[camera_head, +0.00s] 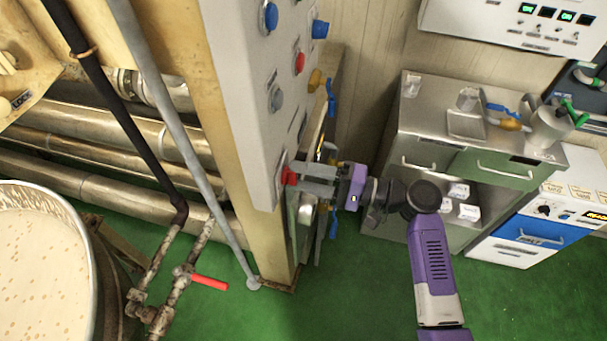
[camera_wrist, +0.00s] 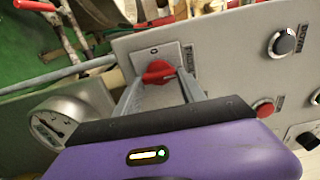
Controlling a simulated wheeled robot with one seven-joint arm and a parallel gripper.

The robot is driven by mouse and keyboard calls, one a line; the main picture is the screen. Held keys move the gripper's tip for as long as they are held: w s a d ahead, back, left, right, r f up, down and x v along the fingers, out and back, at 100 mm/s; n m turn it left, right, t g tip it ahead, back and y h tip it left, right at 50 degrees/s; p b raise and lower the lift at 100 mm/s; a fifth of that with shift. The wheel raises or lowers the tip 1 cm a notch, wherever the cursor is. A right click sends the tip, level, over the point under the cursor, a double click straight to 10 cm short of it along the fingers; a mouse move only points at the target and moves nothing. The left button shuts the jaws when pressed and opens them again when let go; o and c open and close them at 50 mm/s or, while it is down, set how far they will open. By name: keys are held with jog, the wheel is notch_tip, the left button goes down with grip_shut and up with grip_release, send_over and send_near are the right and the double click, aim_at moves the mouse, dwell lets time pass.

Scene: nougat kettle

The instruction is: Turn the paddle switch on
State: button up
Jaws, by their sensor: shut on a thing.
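The paddle switch is a red knob (camera_head: 289,177) on the lower part of the grey control panel (camera_head: 246,90). In the wrist view the red knob (camera_wrist: 158,72) sits on a light plate with small markings, between the tips of my two fingers. My gripper (camera_head: 300,178) reaches in from the right in the head view and is shut on the red knob. The gripper also shows from behind in the wrist view (camera_wrist: 160,80). The fingers cover the knob's sides, and its exact setting is hard to read.
Blue (camera_head: 320,29), red (camera_head: 299,62) and grey (camera_head: 276,99) buttons sit higher on the panel. A round gauge (camera_wrist: 72,122) is near the fingers in the wrist view. A steel cabinet (camera_head: 400,150) stands at right. A large vat (camera_head: 92,240) stands at left. Green floor lies below.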

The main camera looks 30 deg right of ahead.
jog(key=o, duration=1.4)
jog(key=shift+c, duration=0.2)
jog(key=shift+d, duration=0.1)
jog(key=b+v, duration=0.2)
jog(key=v, duration=0.5)
jog(key=shift+s+d, duration=0.25)
jog(key=shift+s, duration=0.1)
